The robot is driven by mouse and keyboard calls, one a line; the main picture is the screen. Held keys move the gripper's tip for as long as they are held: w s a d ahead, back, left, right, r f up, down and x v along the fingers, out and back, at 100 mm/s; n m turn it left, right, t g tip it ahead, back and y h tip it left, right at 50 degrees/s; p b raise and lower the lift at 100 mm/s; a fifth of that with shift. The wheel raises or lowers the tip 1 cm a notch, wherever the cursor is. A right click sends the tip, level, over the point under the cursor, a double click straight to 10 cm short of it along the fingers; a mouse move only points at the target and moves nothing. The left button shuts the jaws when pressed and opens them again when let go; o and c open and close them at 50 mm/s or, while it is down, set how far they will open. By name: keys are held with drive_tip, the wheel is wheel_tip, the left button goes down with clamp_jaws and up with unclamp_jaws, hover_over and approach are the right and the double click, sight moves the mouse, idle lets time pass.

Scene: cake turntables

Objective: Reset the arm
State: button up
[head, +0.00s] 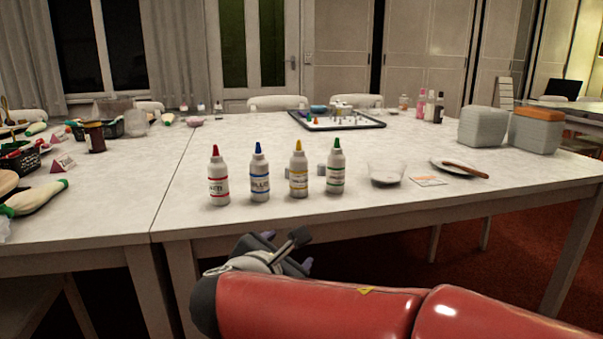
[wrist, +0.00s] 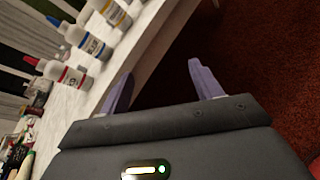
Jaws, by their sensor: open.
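My gripper (wrist: 160,90) is open and empty in the wrist view, its two purple fingers apart over the red carpet beside the table edge. In the head view my red arm reaches in from the lower right, and the gripper (head: 286,252) is in front of the table's front edge, partly hidden by my own wrist. No object is between the fingers.
On the white table (head: 330,215) stand a red-capped bottle (head: 218,178), a blue-capped bottle (head: 260,174), a yellow-capped bottle (head: 299,171) and a green-capped bottle (head: 336,168). The table's front strip is clear.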

drive_tip(key=s+d+f+m+g, duration=0.25)
drive_tip(key=d+m, duration=0.25)
drive_tip(key=d, duration=0.3)
drive_tip(key=s+d+f+m+g, duration=0.2)
drive_tip(key=s+d+m+g, duration=0.15)
drive_tip(key=d+m, duration=0.3)
drive_tip(key=s+d+f+m+g+y, duration=0.1)
drive_tip(key=s+f+m+y, duration=0.1)
drive_tip(key=s+m, duration=0.4)
drive_tip(key=s+d+f+m+g+y+p, duration=0.1)
drive_tip(key=s+d+f+m+y, duration=0.1)
drive_tip(key=s+m, duration=0.5)
drive_tip(key=m, duration=0.2)
drive_tip(key=shift+d+f+m, duration=0.3)
drive_tip(key=shift+f+m, duration=0.05)
drive_tip(key=shift+f, duration=0.05)
